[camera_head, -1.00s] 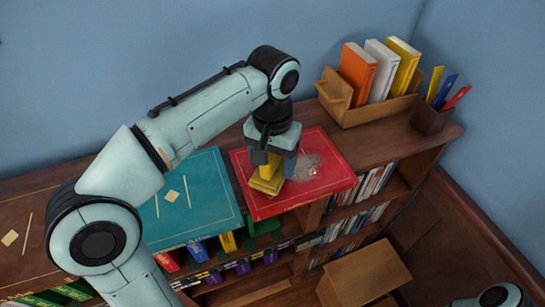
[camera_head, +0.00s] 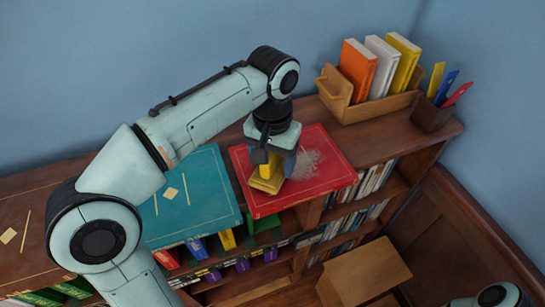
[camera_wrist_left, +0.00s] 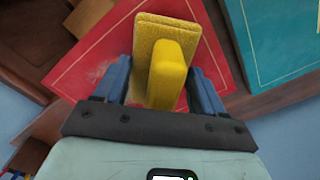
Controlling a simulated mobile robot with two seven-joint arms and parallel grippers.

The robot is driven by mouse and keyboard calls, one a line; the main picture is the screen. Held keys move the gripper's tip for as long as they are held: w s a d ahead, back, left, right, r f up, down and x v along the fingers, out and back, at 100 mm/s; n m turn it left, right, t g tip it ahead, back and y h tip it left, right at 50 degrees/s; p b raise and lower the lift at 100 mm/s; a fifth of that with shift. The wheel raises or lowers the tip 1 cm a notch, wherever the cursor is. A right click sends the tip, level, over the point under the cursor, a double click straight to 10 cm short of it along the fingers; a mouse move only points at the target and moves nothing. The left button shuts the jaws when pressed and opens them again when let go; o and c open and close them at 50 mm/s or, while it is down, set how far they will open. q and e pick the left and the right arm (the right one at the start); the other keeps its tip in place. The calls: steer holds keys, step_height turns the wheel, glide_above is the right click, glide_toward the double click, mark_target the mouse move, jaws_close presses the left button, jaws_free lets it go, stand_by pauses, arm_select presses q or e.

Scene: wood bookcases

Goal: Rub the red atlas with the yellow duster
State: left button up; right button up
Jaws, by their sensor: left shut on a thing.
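The red atlas (camera_head: 317,187) lies flat on top of the bookcase in the head view, with a grey dusty patch (camera_head: 318,160) on its upper middle. It also shows in the left wrist view (camera_wrist_left: 97,62). My left gripper (camera_head: 270,166) is over the atlas, shut on the yellow duster (camera_head: 266,184). In the left wrist view the duster (camera_wrist_left: 166,70) has its upright grip between my two blue fingers. Its pad appears to rest on the atlas, left of the grey patch. Part of the patch may be hidden behind my gripper. My right gripper is not in view.
A teal atlas (camera_head: 190,200) lies left of the red one, and a brown one (camera_head: 30,215) at the far left. A wooden book holder (camera_head: 372,108) and a pen box (camera_head: 432,115) stand at the right. A wooden box (camera_head: 365,272) is below the bookcase top.

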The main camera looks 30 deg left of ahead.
mark_target(301, 165)
arm_select(q)
steer(key=shift+f, duration=0.6)
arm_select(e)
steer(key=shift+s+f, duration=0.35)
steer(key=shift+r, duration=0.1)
arm_select(q)
steer(key=shift+w+d+r, duration=0.2)
steer(key=shift+w+d, duration=0.15)
steer(key=shift+w, duration=0.05)
steer(key=shift+w+d+p, duration=0.75)
steer(key=shift+w+d, duration=0.05)
steer(key=shift+w, duration=0.3)
steer(key=shift+w+d+f, duration=0.1)
steer(key=shift+w+d, duration=0.4)
steer(key=shift+d, duration=0.15)
steer(key=shift+w+d+f, duration=0.1)
steer(key=shift+w+d, duration=0.4)
steer(key=shift+w, duration=0.2)
steer(key=shift+w+d, duration=1.1)
steer(key=shift+w, duration=0.2)
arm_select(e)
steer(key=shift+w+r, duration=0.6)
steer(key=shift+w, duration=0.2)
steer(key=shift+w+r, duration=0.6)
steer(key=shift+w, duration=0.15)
